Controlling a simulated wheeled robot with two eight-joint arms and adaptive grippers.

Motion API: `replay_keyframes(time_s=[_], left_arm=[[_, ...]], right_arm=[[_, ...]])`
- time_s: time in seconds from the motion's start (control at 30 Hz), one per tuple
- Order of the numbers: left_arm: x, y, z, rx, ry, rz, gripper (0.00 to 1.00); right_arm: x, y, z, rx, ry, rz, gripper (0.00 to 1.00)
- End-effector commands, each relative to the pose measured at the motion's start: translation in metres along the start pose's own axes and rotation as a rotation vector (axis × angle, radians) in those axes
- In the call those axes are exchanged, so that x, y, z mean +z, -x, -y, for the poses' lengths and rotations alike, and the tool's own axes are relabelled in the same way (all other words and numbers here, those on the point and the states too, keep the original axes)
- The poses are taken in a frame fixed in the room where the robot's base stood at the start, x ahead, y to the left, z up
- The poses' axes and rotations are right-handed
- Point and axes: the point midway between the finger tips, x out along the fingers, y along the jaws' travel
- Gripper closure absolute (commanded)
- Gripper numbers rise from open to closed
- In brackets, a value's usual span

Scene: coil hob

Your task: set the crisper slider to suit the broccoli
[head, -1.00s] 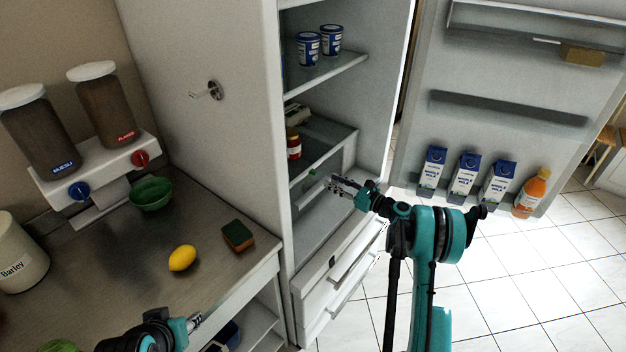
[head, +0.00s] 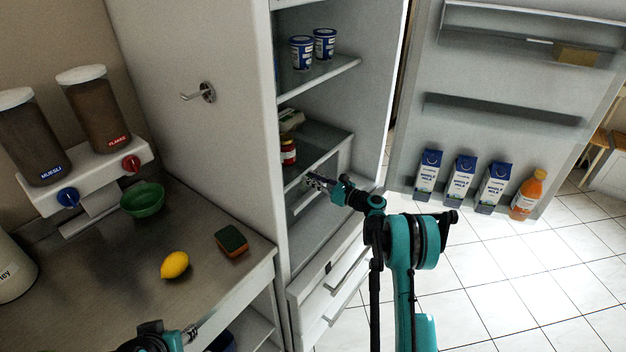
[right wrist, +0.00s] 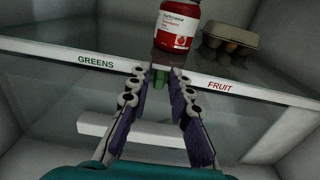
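The crisper slider is a small green tab (right wrist: 160,78) on the white shelf-front strip (right wrist: 60,52) in the right wrist view. It sits between the label GREENS on the left and FRUIT on the right, about midway. My right gripper (right wrist: 161,74) is open, with one fingertip on each side of the tab; I cannot tell whether they touch it. In the head view the right gripper (head: 314,182) is inside the open fridge at the lower glass shelf, hiding the slider. My left gripper (head: 192,331) is low over the counter's front edge; its opening is unclear. No broccoli is identifiable.
A red-labelled jar (right wrist: 177,26) and an egg carton (right wrist: 230,40) stand on the shelf above the strip. The open fridge door holds milk cartons (head: 460,178) and an orange bottle (head: 527,195). A lemon (head: 174,265), sponge (head: 231,241) and green bowl (head: 142,200) are on the counter.

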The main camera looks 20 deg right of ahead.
Motion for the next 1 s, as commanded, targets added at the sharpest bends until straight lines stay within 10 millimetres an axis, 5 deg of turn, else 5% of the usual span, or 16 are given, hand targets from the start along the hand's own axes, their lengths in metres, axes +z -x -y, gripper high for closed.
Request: replay_keyframes(time_s=[0.23,0.5,0.73,0.77,0.8,1.0], left_arm=[[0.000,-0.001,0.000,0.000,0.000,0.000,0.60],[0.002,-0.003,0.000,0.000,0.000,0.000,0.60],[0.002,-0.003,0.000,0.000,0.000,0.000,0.60],[0.002,-0.003,0.000,0.000,0.000,0.000,0.60],[0.002,-0.003,0.000,0.000,0.000,0.000,0.60],[0.002,-0.003,0.000,0.000,0.000,0.000,0.60]], right_arm=[[0.000,0.000,-0.003,0.001,0.000,0.000,1.00],[0.000,0.000,-0.035,0.002,0.000,0.000,1.00],[-0.001,-0.001,-0.036,0.005,0.000,-0.001,1.00],[-0.001,-0.001,-0.036,0.006,0.000,-0.001,0.73],[-0.001,-0.001,-0.036,0.005,0.001,-0.001,0.69],[0.000,0.000,-0.035,0.003,0.000,-0.001,0.69]])
